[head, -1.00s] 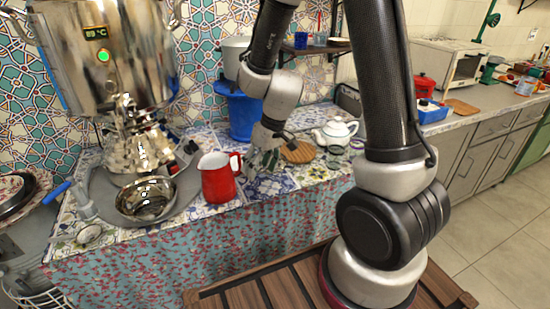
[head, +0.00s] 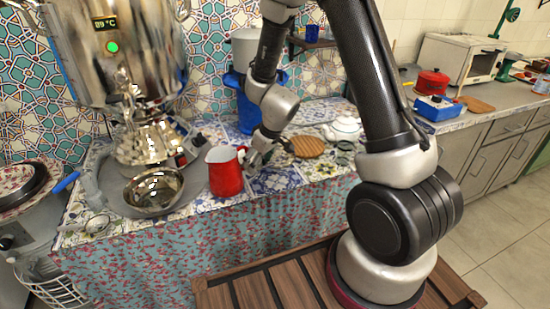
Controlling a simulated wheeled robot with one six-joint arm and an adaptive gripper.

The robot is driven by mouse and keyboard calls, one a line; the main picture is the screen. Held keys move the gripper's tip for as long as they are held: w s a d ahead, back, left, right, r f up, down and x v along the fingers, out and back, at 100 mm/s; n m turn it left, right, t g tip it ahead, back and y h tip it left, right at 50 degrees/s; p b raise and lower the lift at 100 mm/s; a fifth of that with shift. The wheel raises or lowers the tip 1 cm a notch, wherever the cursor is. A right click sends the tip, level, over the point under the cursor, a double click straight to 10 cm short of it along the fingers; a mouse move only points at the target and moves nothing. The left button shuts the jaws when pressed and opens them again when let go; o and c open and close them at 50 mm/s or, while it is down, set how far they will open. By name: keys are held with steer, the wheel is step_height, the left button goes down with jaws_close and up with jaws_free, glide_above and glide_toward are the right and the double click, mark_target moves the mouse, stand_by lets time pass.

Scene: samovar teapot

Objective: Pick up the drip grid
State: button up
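I cannot make out a drip grid for certain. A shiny steel bowl (head: 152,205) sits on a grey round tray (head: 190,190) below the front of the samovar (head: 112,60), and reflections hide what may lie in it. My gripper (head: 256,158) points down over the tiled tabletop, just right of the red jug (head: 225,176) and close to its handle. It is small and dark in the head view, so its finger opening is unclear. I see nothing clearly held in it.
A small strainer (head: 97,224) lies at the table's front left. A round wooden board (head: 307,147) and a white teapot (head: 343,129) are to the right. Patterned tabletop around the jug is partly free.

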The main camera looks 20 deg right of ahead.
steer(key=shift+c, duration=0.4)
steer(key=c, duration=0.7)
steer(key=shift+o, duration=0.2)
steer(key=shift+r, duration=0.1)
